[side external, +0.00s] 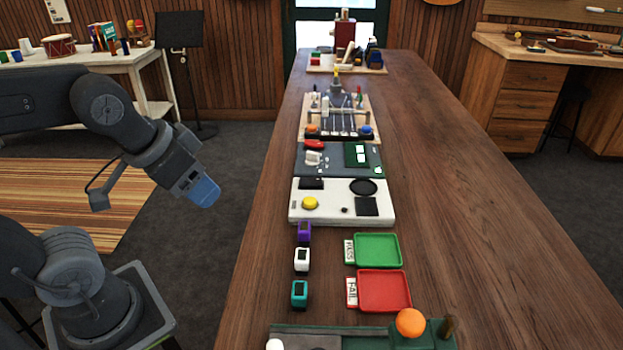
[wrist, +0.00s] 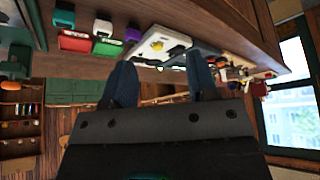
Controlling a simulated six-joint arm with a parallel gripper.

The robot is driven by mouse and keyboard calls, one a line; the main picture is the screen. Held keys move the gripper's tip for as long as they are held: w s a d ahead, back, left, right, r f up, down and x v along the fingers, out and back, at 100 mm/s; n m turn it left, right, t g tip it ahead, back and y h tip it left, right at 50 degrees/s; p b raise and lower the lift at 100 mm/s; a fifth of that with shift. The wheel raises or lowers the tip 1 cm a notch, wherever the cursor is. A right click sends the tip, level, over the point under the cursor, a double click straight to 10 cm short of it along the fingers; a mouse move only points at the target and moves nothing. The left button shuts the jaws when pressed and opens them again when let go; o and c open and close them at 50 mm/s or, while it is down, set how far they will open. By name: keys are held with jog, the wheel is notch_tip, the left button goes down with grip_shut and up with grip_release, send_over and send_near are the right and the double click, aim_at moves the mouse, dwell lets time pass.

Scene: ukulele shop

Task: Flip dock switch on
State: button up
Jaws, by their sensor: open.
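A white dock-like panel (side external: 328,212) lies across the bench. It carries a yellow button (side external: 310,203), a dark oval pad (side external: 363,187), a dark square (side external: 367,207) and a small black part (side external: 311,183). Which part is the switch, and its position, I cannot tell. The white panel also shows in the wrist view (wrist: 158,45). My gripper (side external: 204,191) is left of the bench, off its edge and apart from the panel. In the wrist view its blue fingers (wrist: 160,82) are spread with nothing between them.
Purple (side external: 304,231), white (side external: 302,259) and teal (side external: 299,294) small devices stand nearer, beside a green tray (side external: 378,251) and a red tray (side external: 384,291). A dark green board (side external: 338,171) and a wooden stringed rig (side external: 337,120) lie beyond the panel. The bench's right side is clear.

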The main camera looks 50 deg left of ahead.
jog(key=shift+w+r, duration=0.2)
jog(key=shift+c, duration=1.4)
jog(key=w+r+n, duration=0.1)
jog(key=w, duration=0.2)
jog(key=w+r+n+g, duration=0.1)
jog(key=w, duration=0.2)
jog(key=w+a+r+n, duration=0.1)
jog(key=w+n, duration=0.1)
jog(key=w, duration=0.1)
jog(key=shift+w+r+g+h, duration=0.3)
jog(key=shift+w+r+h, duration=0.05)
jog(key=shift+w+h, duration=0.05)
grip_shut()
jog(key=w+a+n+g, duration=0.1)
jog(key=w+n, duration=0.1)
jog(key=w, duration=0.4)
jog(key=w+a+f+n+h, duration=0.1)
jog(key=w+a+n, duration=0.1)
jog(key=w, duration=0.4)
jog(key=shift+w+n+g, duration=0.3)
jog(key=shift+n+g, duration=0.1)
jog(key=shift+n, duration=0.1)
jog(key=shift+a, duration=0.1)
